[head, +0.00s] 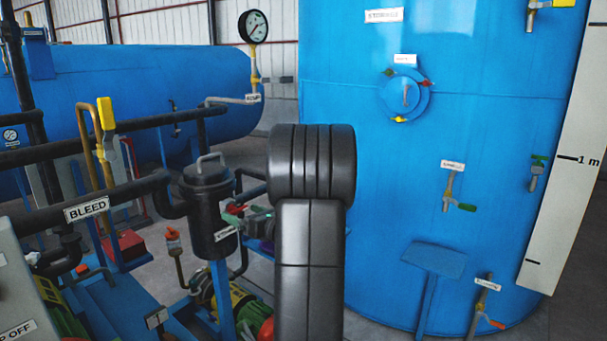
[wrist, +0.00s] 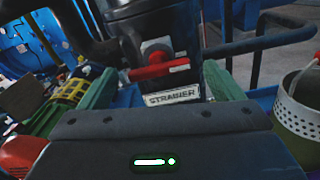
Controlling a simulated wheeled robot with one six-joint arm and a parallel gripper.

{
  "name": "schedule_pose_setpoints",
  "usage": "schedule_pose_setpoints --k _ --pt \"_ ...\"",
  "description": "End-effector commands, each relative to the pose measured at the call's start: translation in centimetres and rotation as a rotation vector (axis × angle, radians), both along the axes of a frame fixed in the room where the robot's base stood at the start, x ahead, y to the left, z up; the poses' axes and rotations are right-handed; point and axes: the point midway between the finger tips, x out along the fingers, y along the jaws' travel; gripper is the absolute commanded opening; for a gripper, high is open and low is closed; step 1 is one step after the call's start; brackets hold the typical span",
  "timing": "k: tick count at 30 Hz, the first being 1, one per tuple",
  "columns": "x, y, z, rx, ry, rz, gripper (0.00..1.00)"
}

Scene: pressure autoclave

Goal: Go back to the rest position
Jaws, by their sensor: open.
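My gripper (wrist: 160,72) is open in the wrist view, its two green fingers spread to the left and right. Between and beyond them are a red lever handle (wrist: 162,70) and a plate reading STRAINER (wrist: 173,97) on the black strainer body (wrist: 135,35). Nothing shows held between the fingers. In the head view my dark arm stands upright in the middle and hides most of the gripper. The black strainer pot (head: 209,215) stands just left of my arm, with the red handle (head: 233,212) at its lower right.
A large blue tank (head: 480,130) with valves stands to the right. Black pipes, one with a BLEED label (head: 86,207), a pressure gauge (head: 253,26) and a yellow-handled valve (head: 106,113) crowd the left. A perforated white and green container (wrist: 298,115) sits right in the wrist view.

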Motion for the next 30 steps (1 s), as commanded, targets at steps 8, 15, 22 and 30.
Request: schedule_pose_setpoints --k 8,15,22,30 --pt "-3.4 -4.5 -0.1 -0.001 0.0 -0.004 0.87" --pt "-6.1 -7.8 -0.1 0.001 0.001 -0.004 0.87" --pt "-3.7 -4.4 0.0 0.001 0.002 0.005 0.87" --pt "-0.3 -0.2 0.1 0.0 0.0 0.004 0.87"
